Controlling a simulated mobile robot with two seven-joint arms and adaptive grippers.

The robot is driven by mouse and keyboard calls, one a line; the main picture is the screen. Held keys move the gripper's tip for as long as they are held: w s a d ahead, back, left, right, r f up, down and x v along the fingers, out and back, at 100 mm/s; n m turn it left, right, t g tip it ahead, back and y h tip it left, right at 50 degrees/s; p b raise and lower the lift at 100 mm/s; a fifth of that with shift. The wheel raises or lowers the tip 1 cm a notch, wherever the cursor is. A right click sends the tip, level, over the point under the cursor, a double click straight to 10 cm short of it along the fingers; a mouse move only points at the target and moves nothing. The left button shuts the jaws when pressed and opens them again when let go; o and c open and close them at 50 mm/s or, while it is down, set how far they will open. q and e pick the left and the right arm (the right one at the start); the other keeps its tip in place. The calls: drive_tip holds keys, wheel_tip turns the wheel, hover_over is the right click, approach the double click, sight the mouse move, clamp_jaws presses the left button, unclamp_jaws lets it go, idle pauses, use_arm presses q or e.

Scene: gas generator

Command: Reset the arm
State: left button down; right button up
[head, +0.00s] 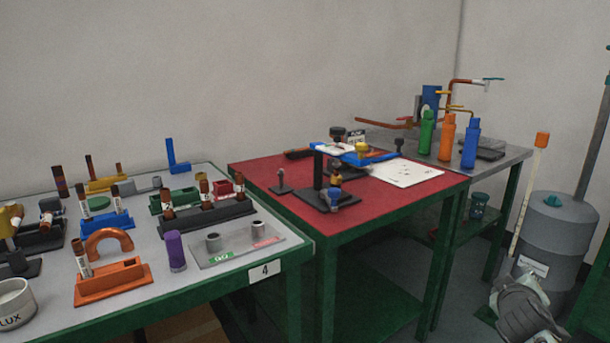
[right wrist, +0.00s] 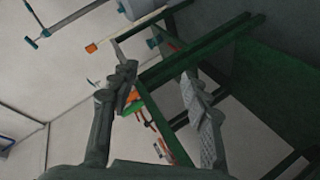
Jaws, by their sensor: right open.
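My right gripper (right wrist: 160,92) is open in the right wrist view, with its two grey fingers wide apart and nothing between them. Green table framing shows beyond the fingers. Part of my right arm or gripper (head: 524,312) shows at the lower right of the head view, in front of the grey tank and right of the tables. It appears apart from the objects on the tables. My left arm and gripper are not in view.
A green-framed table (head: 225,275) with tubes and coloured holders stands at left. A red-topped table (head: 270,178) carries a black stand. A grey table (head: 515,152) behind it holds coloured bottles. A grey tank (head: 560,245) and pole (head: 597,130) stand at right.

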drive_tip(key=s+f+n+g+y, duration=0.1)
drive_tip(key=s+f+g+y, duration=0.45)
drive_tip(key=s+f, duration=2.3)
drive_tip(key=a+f+m+g, duration=0.1)
drive_tip(key=a+f, duration=0.1)
drive_tip(key=a, duration=0.7)
drive_tip(key=s+a+f+m+g+y, duration=0.1)
drive_tip(key=a+f, duration=0.2)
drive_tip(key=a, duration=0.6)
drive_tip(key=shift+a+f+m+g, duration=0.15)
drive_tip(key=shift+f+m+g, duration=0.1)
drive_tip(key=shift+m+g, duration=0.1)
drive_tip(key=shift+s+y, duration=0.1)
drive_tip(key=shift+y, duration=0.15)
